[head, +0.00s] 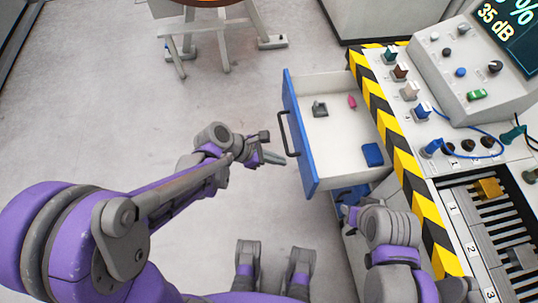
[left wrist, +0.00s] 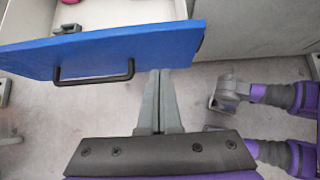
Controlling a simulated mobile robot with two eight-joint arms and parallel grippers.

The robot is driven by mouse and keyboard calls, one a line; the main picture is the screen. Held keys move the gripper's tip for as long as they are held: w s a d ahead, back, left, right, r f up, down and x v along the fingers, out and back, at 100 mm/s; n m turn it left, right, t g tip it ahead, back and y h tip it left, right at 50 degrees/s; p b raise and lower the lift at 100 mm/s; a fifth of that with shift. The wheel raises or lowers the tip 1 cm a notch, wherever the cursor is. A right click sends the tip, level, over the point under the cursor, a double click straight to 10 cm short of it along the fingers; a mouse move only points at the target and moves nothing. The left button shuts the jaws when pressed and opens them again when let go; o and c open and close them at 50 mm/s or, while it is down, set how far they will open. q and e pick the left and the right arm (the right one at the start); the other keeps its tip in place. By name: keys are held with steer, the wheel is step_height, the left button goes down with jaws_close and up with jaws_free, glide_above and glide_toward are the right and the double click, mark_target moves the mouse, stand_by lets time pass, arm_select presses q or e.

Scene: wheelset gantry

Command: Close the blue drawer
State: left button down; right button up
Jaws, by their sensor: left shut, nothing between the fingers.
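The blue drawer (head: 302,140) stands pulled out from the bench, its blue front facing left with a dark bar handle (head: 288,134). In the left wrist view the blue front (left wrist: 110,48) and the handle (left wrist: 94,75) lie ahead and left of the fingers. My left gripper (head: 277,159) is shut and empty, just left of the front near the handle's lower end; I cannot tell whether it touches. In the left wrist view its fingertips (left wrist: 160,74) sit right of the handle, by the front's lower edge. My right arm is over the bench's near side; its fingers are not clearly seen.
The open drawer holds a grey part (head: 319,109), a pink piece (head: 352,102) and a blue block (head: 372,154). The bench (head: 440,160) has a striped edge, knobs and a slotted rack (head: 490,225). A trestle stand (head: 215,35) is at the back. Floor left of the drawer is clear.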

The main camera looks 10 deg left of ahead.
mark_target(307, 163)
arm_select(q)
steer(key=d, duration=0.1)
steer(key=w+d+f, duration=0.1)
steer(key=d, duration=0.1)
steer(key=d+f, duration=0.1)
steer(key=d, duration=0.1)
steer(key=shift+w+f, duration=0.1)
steer(key=shift+w, duration=0.2)
steer(key=shift+w+d, duration=0.2)
steer(key=shift+d, duration=0.25)
steer(key=w+d+b, duration=0.1)
steer(key=w+d, duration=0.2)
steer(key=d, duration=0.8)
steer(key=w+d, duration=0.4)
steer(key=d, duration=0.8)
steer(key=shift+w+b, duration=0.2)
steer(key=shift+b, duration=0.15)
